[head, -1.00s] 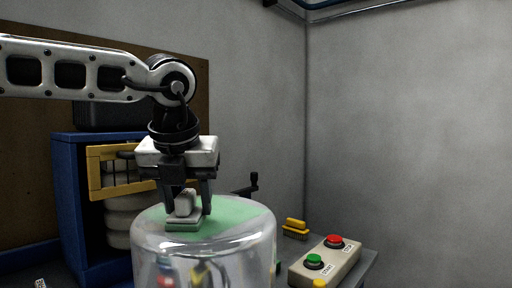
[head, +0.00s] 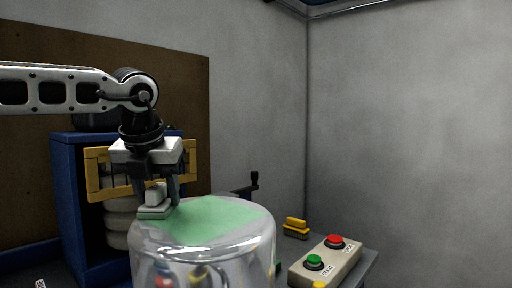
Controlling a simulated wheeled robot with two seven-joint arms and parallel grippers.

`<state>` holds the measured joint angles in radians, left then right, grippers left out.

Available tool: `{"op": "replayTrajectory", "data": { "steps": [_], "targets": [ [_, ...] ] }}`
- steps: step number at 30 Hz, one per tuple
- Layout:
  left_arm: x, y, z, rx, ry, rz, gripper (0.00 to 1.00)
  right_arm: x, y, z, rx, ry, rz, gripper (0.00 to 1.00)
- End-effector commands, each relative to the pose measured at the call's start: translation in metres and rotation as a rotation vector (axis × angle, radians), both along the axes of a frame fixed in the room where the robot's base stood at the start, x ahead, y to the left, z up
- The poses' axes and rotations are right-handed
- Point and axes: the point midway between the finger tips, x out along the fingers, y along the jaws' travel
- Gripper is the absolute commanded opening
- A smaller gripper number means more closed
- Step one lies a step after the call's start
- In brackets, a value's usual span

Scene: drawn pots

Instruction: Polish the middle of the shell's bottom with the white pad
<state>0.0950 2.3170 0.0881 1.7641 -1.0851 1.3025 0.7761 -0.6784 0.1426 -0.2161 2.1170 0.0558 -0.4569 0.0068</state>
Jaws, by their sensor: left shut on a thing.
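The shell (head: 238,256) is a clear, shiny drum at the lower middle of the head view, its bottom facing up. A green patch (head: 214,218) covers much of that bottom. My left gripper (head: 160,198) is shut on the white pad (head: 154,209), gripping its upper block. I cannot tell whether the pad touches the surface. My right gripper is not in view.
A blue cabinet (head: 70,200) with a yellow frame (head: 95,178) and stacked pale things stands behind on the left. A control box (head: 325,262) with green and red buttons and a yellow brush (head: 296,228) are on the right. A dark crank handle (head: 253,181) stands behind the shell.

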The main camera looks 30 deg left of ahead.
Motion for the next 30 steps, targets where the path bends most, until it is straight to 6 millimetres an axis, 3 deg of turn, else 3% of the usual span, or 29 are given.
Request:
{"op": "replayTrajectory", "data": {
  "steps": [3, 7, 24, 30],
  "targets": [
    [0.001, 0.011, 0.001, -0.001, 0.001, 0.000, 0.28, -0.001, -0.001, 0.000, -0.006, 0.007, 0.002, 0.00],
    [0.000, 0.011, 0.025, 0.000, -0.004, 0.002, 0.28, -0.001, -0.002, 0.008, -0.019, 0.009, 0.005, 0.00],
    [-0.006, 0.015, 0.073, 0.000, -0.001, 0.013, 0.28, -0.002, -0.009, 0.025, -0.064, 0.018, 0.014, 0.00],
    [-0.007, 0.016, 0.080, 0.000, 0.000, 0.015, 0.28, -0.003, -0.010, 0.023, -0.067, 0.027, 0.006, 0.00]
  ]
}}
